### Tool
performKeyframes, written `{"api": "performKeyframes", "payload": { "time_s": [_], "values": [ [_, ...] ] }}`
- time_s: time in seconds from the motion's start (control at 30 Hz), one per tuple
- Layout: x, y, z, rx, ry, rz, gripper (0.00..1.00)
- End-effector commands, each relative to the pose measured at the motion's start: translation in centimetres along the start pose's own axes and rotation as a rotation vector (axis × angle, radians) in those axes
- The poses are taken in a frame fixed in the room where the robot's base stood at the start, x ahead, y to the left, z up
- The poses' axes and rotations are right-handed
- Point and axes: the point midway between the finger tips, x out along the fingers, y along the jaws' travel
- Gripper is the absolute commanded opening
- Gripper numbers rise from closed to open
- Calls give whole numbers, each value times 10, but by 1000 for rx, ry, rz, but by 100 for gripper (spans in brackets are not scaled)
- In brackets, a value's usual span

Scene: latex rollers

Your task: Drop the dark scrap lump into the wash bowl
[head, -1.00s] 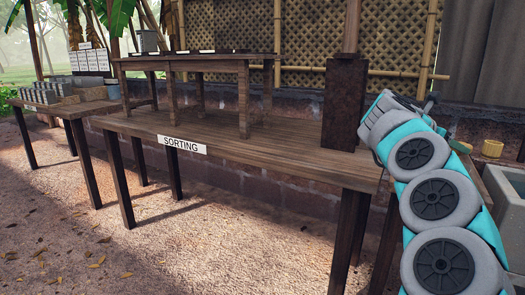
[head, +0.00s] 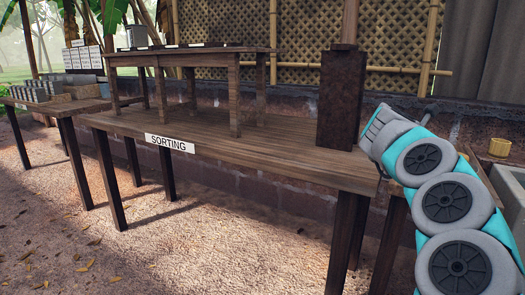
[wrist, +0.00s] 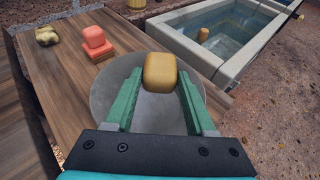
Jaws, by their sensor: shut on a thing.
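In the wrist view my gripper (wrist: 160,95) has green fingers, with an amber-tan rounded block (wrist: 160,72) held between their tips. I see no clearly dark lump; the held block looks tan. A round grey bowl (wrist: 104,92) lies below the fingers and the block, on or by the wooden table. The block hides part of the bowl's inside, and its height above the bowl is hard to tell. In the head view my arm reaches away at the right and my fingers are hidden.
A water-filled trough (wrist: 178,42) is at the right. The sorting table (head: 215,150) carries a dark post (head: 340,100).

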Motion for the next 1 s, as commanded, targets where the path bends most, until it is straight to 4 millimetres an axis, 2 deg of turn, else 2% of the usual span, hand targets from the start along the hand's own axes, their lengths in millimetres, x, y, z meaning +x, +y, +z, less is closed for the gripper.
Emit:
{"api": "performKeyframes", "payload": {
  "time_s": [0.37,0.4,0.67,1.0],
  "values": [
    [2,0,-3,2,0,0,0],
    [2,0,-3,2,0,0,60],
    [2,0,-3,2,0,0,89],
    [-3,0,-4,2,0,2,90]
  ]
}}
